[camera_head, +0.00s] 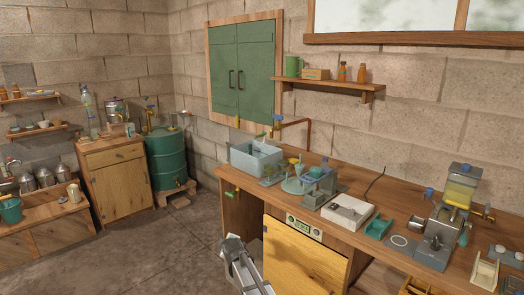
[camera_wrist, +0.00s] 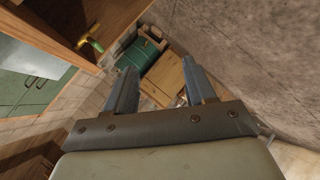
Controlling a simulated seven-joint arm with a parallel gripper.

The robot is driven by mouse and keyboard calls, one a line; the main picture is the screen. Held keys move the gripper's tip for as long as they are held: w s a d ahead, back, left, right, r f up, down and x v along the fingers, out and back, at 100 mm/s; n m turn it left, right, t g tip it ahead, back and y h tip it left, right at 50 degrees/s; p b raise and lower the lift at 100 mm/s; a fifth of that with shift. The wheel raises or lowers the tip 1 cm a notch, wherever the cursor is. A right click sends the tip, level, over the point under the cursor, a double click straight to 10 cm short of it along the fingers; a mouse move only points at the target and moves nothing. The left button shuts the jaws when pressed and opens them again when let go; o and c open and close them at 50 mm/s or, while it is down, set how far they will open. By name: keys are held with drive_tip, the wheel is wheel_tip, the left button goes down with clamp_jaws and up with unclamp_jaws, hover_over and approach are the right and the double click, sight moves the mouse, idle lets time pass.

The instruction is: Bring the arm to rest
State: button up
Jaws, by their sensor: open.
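My gripper (camera_wrist: 159,66) shows in the wrist view with its two grey fingers apart. Nothing is between the fingers. Beyond the fingertips, at a distance, are the green drum (camera_wrist: 138,57) and the wooden cabinet (camera_wrist: 171,82). In the head view a grey part of my arm (camera_head: 243,262) stands low at the bottom centre, in front of the workbench (camera_head: 345,228). The fingers cannot be made out clearly there.
The workbench carries a grey basin (camera_head: 256,160), a white device (camera_head: 347,212) and a press-like machine (camera_head: 436,238). A yellow door (camera_head: 300,262) is under it. A green wall cupboard (camera_head: 243,75) hangs behind. The concrete floor (camera_head: 165,245) is clear left of my arm.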

drive_tip(key=s+d+f+m+g+h, duration=0.2)
drive_tip(key=s+d+f+m+g, duration=0.2)
drive_tip(key=s+d+f, duration=0.9)
drive_tip(key=s+d+f+m+g+h, duration=0.1)
drive_tip(key=s+d+f+m+g, duration=0.3)
drive_tip(key=s+d+f, duration=0.85)
drive_tip(key=s+d+f+m+g, duration=0.2)
drive_tip(key=s+f+g, duration=0.1)
drive_tip(key=s, duration=1)
drive_tip(key=s+d+f+m+g, duration=0.2)
drive_tip(key=s+f+m+g, duration=0.1)
drive_tip(key=s, duration=1)
drive_tip(key=s+d+f+m+g, duration=0.1)
drive_tip(key=s+f+m+g, duration=0.1)
drive_tip(key=s, duration=1.1)
drive_tip(key=shift+s+d+f+g, duration=0.4)
drive_tip(key=shift+f+g, duration=0.3)
